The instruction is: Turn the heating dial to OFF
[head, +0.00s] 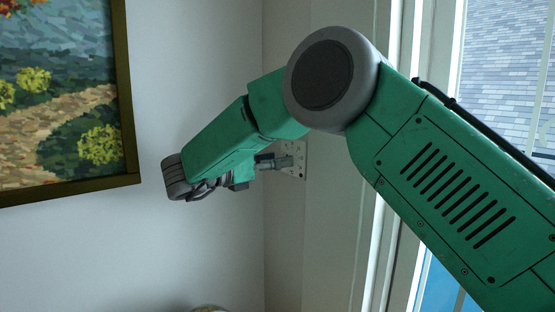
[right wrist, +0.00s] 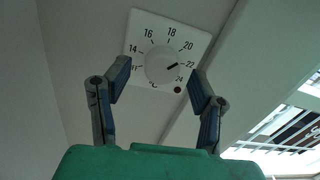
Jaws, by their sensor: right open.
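My left gripper is not in view.
A framed landscape painting (head: 60,95) hangs on the wall at the left. A window (head: 505,60) with a white frame is at the right, behind my right arm. The wall below the plate is clear. The top of a rounded object (head: 209,309) shows at the bottom edge.

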